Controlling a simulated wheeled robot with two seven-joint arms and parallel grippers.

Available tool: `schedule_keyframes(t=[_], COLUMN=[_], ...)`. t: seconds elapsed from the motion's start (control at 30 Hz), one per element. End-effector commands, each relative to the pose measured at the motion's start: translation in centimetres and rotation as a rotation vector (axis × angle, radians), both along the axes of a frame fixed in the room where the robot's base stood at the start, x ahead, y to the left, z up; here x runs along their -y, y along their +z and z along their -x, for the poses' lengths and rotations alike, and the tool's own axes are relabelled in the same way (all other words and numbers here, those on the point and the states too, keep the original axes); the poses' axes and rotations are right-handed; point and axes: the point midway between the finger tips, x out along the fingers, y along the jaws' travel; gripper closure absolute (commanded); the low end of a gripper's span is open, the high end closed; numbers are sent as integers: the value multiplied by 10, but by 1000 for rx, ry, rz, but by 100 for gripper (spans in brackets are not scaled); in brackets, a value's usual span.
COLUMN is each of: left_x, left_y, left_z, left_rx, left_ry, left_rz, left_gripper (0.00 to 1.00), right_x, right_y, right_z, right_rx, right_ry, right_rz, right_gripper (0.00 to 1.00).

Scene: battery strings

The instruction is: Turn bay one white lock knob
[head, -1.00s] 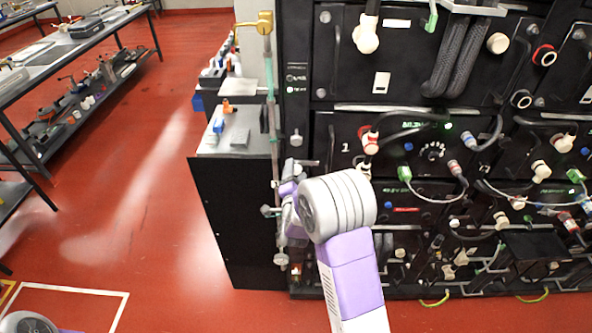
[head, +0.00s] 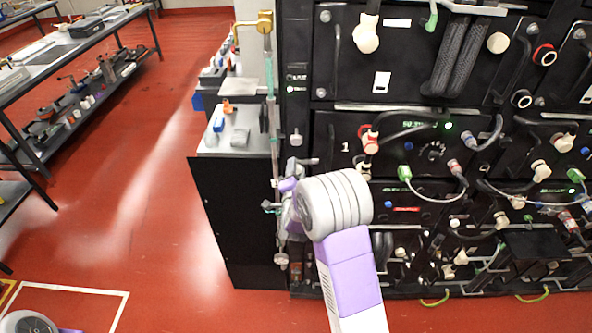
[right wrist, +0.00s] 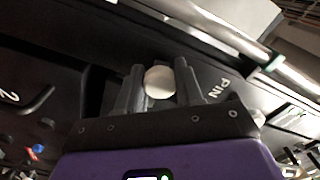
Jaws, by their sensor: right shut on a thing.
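The white round lock knob (right wrist: 159,82) sits between the two dark fingers of my right gripper (right wrist: 160,88) in the right wrist view, next to a "PIN" label on a black panel. The fingers are shut on it. In the head view my right gripper (head: 299,166) is at the left edge of the rack, largely covered by my own arm, and the held knob cannot be made out. The bay one panel (head: 330,172), marked "1", is just right of the gripper. My left gripper is out of view.
The black rack (head: 296,60) carries cables, plugs and handles close to my right arm. A vertical pipe with a brass fitting (head: 264,22) runs beside its left edge. A side cabinet (head: 235,222) stands left of it. Red floor (head: 150,215) is open further left.

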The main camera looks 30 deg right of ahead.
Motion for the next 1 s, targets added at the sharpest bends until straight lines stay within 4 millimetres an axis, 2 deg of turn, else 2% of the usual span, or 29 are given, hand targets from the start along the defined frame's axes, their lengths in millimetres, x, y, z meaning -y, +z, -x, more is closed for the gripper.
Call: schedule_keyframes(t=[0.37, 1.0], left_x=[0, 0], left_y=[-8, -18], left_z=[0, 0], left_rx=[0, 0], left_ry=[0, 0], left_rz=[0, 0], left_gripper=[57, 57], right_x=[1, 1], right_y=[-1, 1], right_z=[0, 1], right_rx=[-73, -381], right_ry=[-2, -2], right_rz=[123, 626], right_gripper=[94, 94])
